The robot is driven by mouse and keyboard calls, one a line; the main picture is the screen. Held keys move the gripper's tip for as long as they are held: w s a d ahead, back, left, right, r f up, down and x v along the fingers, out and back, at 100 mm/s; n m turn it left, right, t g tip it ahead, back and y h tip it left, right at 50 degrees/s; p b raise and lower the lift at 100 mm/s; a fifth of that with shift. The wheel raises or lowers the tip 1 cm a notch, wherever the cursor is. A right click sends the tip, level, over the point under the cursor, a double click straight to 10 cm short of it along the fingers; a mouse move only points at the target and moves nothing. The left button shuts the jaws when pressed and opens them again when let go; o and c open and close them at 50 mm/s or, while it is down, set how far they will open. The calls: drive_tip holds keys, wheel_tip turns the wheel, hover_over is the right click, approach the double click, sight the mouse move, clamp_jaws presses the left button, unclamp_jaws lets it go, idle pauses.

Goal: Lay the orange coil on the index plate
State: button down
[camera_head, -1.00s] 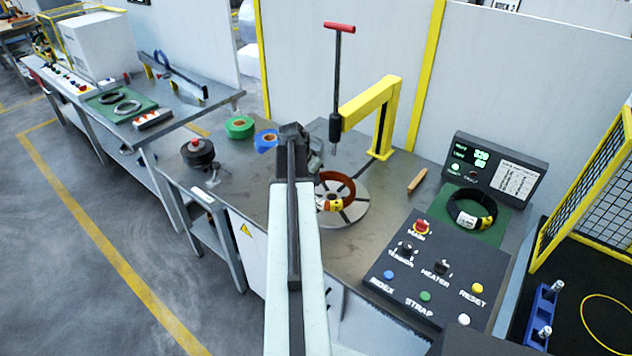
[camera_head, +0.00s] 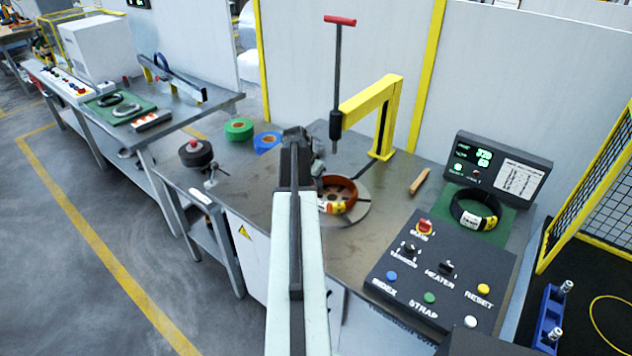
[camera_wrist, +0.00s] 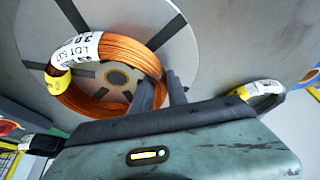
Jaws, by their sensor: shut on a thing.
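The orange coil (camera_head: 340,188) carries a white and yellow label and is over the index plate (camera_head: 357,214), a grey disc with dark slots. In the wrist view the coil (camera_wrist: 130,50) covers much of the plate (camera_wrist: 180,52), and the plate's hub shows through the ring. My gripper (camera_wrist: 160,93) is shut on the coil's near right side. In the head view the gripper (camera_head: 318,168) is at the coil's left, partly hidden by my arm. The coil looks slightly tilted; I cannot tell whether it touches the plate.
A yellow post arm (camera_head: 375,105) with a red-handled tool (camera_head: 338,80) stands behind the plate. The control panel (camera_head: 440,275) and a black coil (camera_head: 475,208) are at the right. Green (camera_head: 239,129) and blue (camera_head: 267,142) tape rolls lie back left.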

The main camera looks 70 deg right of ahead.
drive_tip(key=c, duration=1.3)
unclamp_jaws()
drive_tip(key=p+v, duration=1.1)
drive_tip(key=v, duration=0.1)
drive_tip(key=shift+w+a, duration=0.1)
